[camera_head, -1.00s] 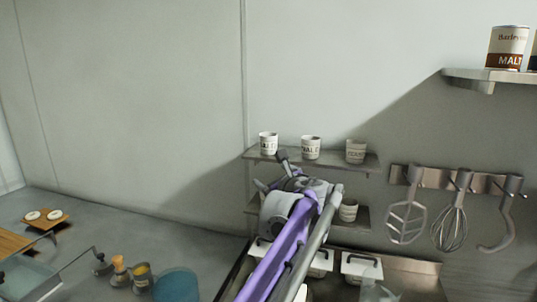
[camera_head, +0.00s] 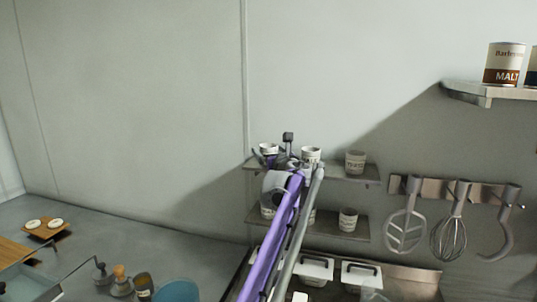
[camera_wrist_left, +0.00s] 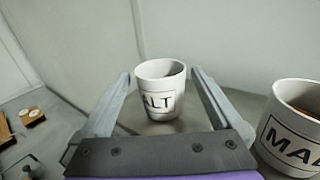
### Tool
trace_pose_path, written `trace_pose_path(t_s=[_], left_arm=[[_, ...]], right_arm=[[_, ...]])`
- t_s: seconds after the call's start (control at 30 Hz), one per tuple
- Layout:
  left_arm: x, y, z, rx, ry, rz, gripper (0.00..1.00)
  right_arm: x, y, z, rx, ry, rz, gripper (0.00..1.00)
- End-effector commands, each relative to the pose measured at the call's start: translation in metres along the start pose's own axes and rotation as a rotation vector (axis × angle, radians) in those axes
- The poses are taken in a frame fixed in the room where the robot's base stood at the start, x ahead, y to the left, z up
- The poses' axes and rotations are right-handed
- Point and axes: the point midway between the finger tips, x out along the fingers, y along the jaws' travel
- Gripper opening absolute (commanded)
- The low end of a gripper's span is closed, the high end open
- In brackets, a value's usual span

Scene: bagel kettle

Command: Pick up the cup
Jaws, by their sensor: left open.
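A white cup with a black-framed "MALT" label (camera_wrist_left: 160,92) stands upright on the upper wall shelf. In the left wrist view it sits between the two fingers of my left gripper (camera_wrist_left: 162,95), which is open with gaps at both sides. In the head view this cup (camera_head: 268,149) is partly hidden by the gripper (camera_head: 275,157) at the shelf's left end. A second labelled cup (camera_wrist_left: 293,130) stands just right of the right finger, and it shows in the head view (camera_head: 311,154). A third cup (camera_head: 355,161) stands farther right. My right gripper is not in view.
The upper shelf (camera_head: 340,173) is narrow and backed by the wall. A lower shelf (camera_head: 325,230) holds more cups (camera_head: 348,219). A utensil rack (camera_head: 430,186) hangs at right, with a malt can (camera_head: 504,63) on a higher shelf.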

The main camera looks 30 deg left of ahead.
Motion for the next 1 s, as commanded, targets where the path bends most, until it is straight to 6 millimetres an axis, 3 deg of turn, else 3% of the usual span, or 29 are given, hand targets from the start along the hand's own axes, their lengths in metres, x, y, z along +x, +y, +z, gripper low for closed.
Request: trace_pose_path(t_s=[0.1, 0.37, 0.87, 1.0], left_arm=[[0.0114, 0.0003, 0.0020, -0.001, -0.001, 0.000, 0.99], [0.0132, -0.0001, -0.0003, -0.001, 0.000, -0.001, 0.99], [0.0129, -0.0001, -0.0002, -0.001, 0.000, -0.001, 0.09], [0.0128, -0.0001, 0.0000, -0.001, 0.000, -0.001, 0.09]], right_arm=[[-0.0038, 0.0000, -0.0052, 0.000, 0.005, 0.000, 0.50], [-0.0033, 0.0000, -0.0044, 0.000, 0.004, 0.000, 0.50], [-0.0033, 0.0000, -0.0045, 0.000, 0.004, 0.000, 0.50], [-0.0033, 0.0000, -0.0045, 0.000, 0.004, 0.000, 0.50]])
